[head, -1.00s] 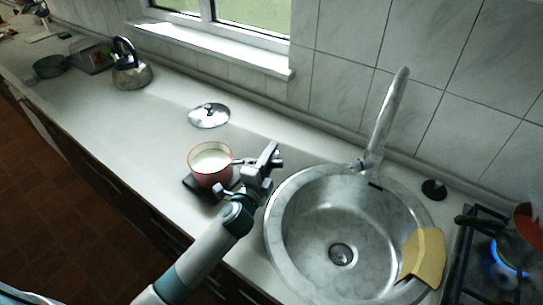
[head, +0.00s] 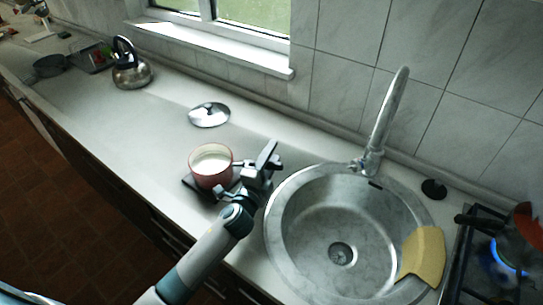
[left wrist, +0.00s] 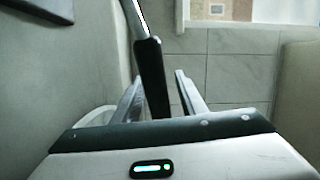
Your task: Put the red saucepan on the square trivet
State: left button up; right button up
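A red saucepan (head: 212,176) with pale contents stands upright on a dark trivet (head: 188,184) on the counter, left of the sink. The pan covers most of the trivet; only an edge shows. My left gripper (head: 241,177) is at the pan's right side. In the left wrist view, the dark handle (left wrist: 153,70) runs between the two fingers of my left gripper (left wrist: 163,90). A gap shows between the handle and the right finger, so the gripper looks open around it. My right gripper is not in view.
A steel sink (head: 285,225) with a tall tap (head: 385,115) lies right of my gripper. A yellow cloth (head: 424,257) hangs over its rim. A red pot (head: 525,228) is on the lit hob at right. A lid (head: 209,115) and kettle (head: 131,72) stand behind, left.

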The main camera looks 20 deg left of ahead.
pick_arm(q)
jog(key=s+a+b, duration=0.1)
jog(key=s+b, duration=0.2)
jog(key=s, duration=0.9)
jog(key=shift+f, duration=0.1)
dwell(0.4)
